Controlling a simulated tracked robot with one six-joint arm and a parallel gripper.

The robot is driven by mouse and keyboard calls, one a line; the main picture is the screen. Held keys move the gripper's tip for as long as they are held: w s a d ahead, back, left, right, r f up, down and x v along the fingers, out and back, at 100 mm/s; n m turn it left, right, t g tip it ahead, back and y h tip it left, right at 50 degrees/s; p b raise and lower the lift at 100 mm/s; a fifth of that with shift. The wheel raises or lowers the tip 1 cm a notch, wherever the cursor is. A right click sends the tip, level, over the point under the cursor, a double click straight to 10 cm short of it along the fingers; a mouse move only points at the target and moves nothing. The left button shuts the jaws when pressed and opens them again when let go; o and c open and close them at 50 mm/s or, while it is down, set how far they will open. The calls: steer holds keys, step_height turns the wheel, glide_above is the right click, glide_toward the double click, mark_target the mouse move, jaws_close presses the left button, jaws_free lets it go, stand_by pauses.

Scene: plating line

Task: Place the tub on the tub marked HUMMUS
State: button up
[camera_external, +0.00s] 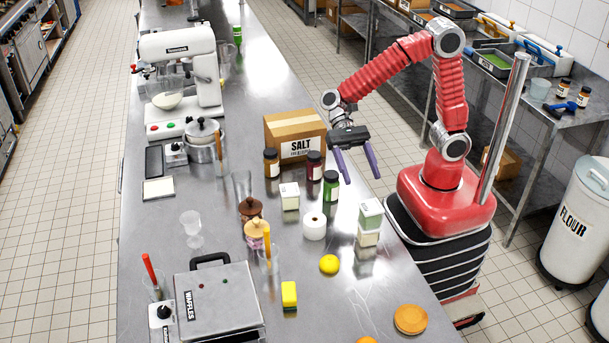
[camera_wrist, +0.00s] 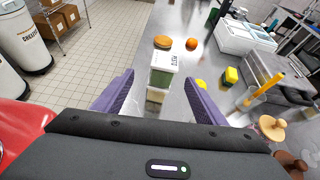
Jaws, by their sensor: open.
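A white-lidded tub with green contents (camera_external: 371,213) stands on a second, pale beige tub (camera_external: 368,238) near the right edge of the steel counter. In the wrist view the green tub (camera_wrist: 161,76) and the beige tub under it (camera_wrist: 155,95) show between my fingers. My gripper (camera_external: 359,178) is open and empty, above and behind the stack in the external view. Its purple fingers (camera_wrist: 159,79) are apart from the tubs. Another white tub (camera_external: 289,197) stands farther left.
A white roll (camera_external: 314,226), several dark-lidded jars (camera_external: 331,188) and a SALT box (camera_external: 296,137) stand nearby. A lemon (camera_external: 329,264), a yellow sponge (camera_external: 289,294) and an orange disc (camera_external: 410,319) lie toward the front. The counter immediately around the stack is mostly clear.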

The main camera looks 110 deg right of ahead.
steer(key=s+d+n+t+h, duration=0.5)
steer(key=s+d+n+h, duration=0.8)
steer(key=n, duration=0.4)
steer(key=shift+s+d+r+t, duration=0.2)
steer(key=shift+s+d+t, duration=0.2)
steer(key=shift+s+d, duration=0.6)
